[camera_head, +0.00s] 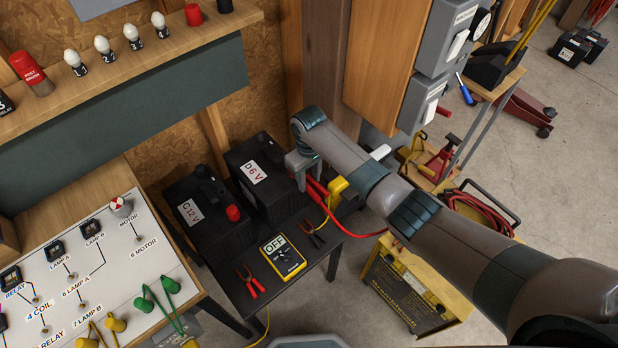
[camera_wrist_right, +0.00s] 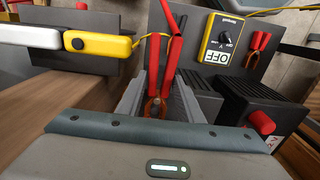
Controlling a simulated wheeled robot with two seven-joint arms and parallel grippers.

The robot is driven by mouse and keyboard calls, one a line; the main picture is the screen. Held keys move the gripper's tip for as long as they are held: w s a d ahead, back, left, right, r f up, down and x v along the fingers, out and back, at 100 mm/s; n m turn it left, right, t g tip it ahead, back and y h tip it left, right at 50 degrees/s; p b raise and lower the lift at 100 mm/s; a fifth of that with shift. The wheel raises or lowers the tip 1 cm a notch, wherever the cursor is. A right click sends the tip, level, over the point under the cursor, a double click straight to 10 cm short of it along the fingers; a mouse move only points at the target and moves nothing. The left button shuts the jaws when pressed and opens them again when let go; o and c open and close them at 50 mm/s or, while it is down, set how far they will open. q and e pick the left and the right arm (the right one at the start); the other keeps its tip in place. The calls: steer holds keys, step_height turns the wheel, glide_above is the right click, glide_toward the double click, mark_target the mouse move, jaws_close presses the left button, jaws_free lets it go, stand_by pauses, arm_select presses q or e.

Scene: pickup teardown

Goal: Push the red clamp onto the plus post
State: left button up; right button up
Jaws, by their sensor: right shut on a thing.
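The red clamp (camera_head: 317,187) has long red handles and shows at the right end of the battery marked D 6V (camera_head: 270,180). In the right wrist view the clamp (camera_wrist_right: 174,50) lies with its copper-coloured jaws between my fingers. My right gripper (camera_head: 301,168) is shut on it; it also shows in the wrist view (camera_wrist_right: 158,100). No plus post shows clearly at the clamp; my gripper hides that part of the D battery. The battery marked C 12V (camera_head: 190,208) has a red post cap (camera_head: 233,213), also in the wrist view (camera_wrist_right: 262,121). My left gripper is out of view.
A yellow meter reading OFF (camera_head: 282,257), a smaller red clamp (camera_head: 249,281) and a black clamp (camera_head: 314,232) lie on the black table (camera_head: 335,240). A yellow and white handled thing (camera_wrist_right: 101,45) is close beside my gripper. A wooden post stands behind.

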steer(key=shift+f+b, duration=0.35)
steer(key=shift+f, duration=0.35)
steer(key=o, duration=1.3)
steer(key=shift+r+b, duration=0.65)
steer(key=shift+r, duration=8.1)
